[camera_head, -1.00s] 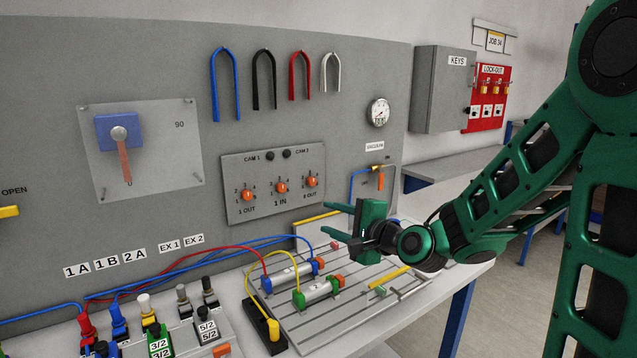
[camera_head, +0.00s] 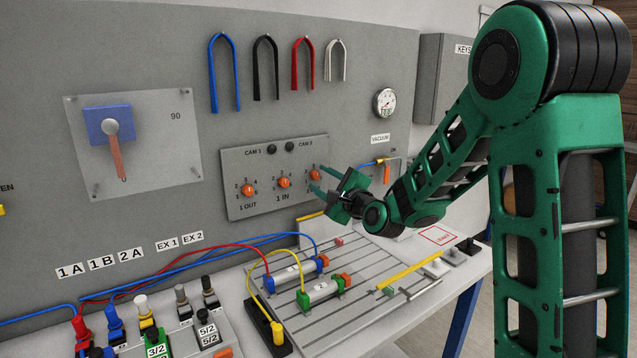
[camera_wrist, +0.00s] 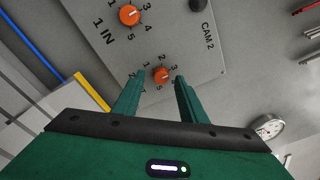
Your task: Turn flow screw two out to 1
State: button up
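The flow screw 2 OUT is the rightmost orange knob (camera_head: 315,174) on the grey screw panel (camera_head: 240,207). In the wrist view this knob (camera_wrist: 161,75) lies just beyond and between my two green fingers, with printed numbers around it. The 1 IN knob (camera_head: 284,182) and the 1 OUT knob (camera_head: 248,190) sit to its left. My gripper (camera_head: 316,180) is open and empty, its fingers pointing at the panel near the 2 OUT knob. I cannot tell whether the fingertips touch it.
A vacuum gauge (camera_head: 384,102) and an orange-handled valve (camera_head: 387,172) are to the right. Below stands a slotted plate (camera_head: 350,309) with cylinders and hoses.

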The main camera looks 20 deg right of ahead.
jog(key=shift+w+a, duration=0.2)
jog(key=shift+w, duration=0.4)
grip_shut()
